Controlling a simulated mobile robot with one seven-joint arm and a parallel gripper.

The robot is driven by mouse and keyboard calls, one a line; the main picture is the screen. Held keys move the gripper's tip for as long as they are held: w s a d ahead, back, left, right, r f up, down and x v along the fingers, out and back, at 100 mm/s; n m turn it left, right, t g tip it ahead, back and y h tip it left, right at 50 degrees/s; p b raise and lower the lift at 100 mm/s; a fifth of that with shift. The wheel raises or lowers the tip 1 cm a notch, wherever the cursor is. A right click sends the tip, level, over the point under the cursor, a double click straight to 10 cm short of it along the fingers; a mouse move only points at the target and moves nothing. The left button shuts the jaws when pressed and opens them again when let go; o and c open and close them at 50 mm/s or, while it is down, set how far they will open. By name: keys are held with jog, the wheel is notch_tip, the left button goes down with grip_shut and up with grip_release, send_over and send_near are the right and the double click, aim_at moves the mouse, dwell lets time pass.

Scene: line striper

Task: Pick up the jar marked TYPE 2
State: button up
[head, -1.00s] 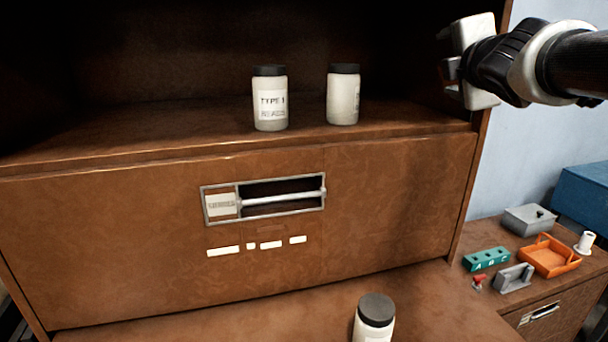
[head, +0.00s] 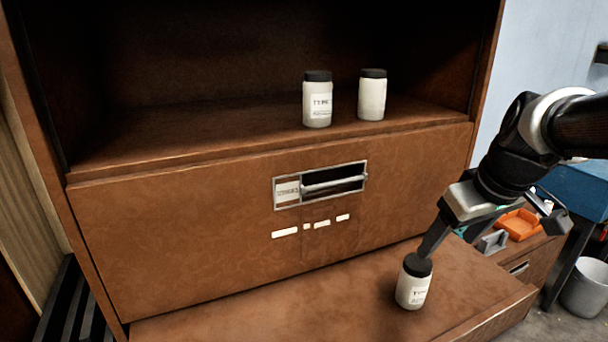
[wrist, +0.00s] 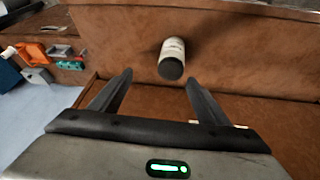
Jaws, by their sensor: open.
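A white jar with a black lid (head: 413,287) stands upright on the lower ledge; its label reads TYPE, but its number is not legible. In the wrist view this jar (wrist: 173,52) appears just beyond the gap between my fingertips. My gripper (head: 446,244) is open and empty, angled down close to the jar's lid; in the wrist view my gripper (wrist: 158,76) has its fingers spread wide. Contact cannot be told. Two similar jars stand on the upper shelf: a left jar (head: 317,103) labelled TYPE, number unclear now, and a right jar (head: 372,97) with its label turned away.
The brown cabinet has a drawer front with a metal handle (head: 335,183) behind the ledge (head: 250,318). At right, a lower surface carries an orange tray (head: 520,224) and small grey parts. A grey bin (head: 586,288) stands on the floor. The ledge left of the jar is clear.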

aim_at(425, 269)
jog(key=shift+y, duration=0.4)
jog(key=x, duration=0.3)
jog(key=s+a+x, duration=0.1)
jog(key=x, duration=0.3)
jog(key=b+x, duration=0.1)
jog(key=x, duration=0.3)
jog(key=shift+s+a+f, duration=0.15)
jog(key=shift+a+f, duration=0.15)
jog(key=shift+f, duration=0.2)
jog(key=shift+w+b+x, duration=0.15)
jog(key=shift+x, duration=1.35)
jog(key=shift+w+b+x, duration=0.15)
jog(key=shift+x, duration=1.4)
jog(key=shift+a+r, duration=0.1)
jog(key=shift+r, duration=0.1)
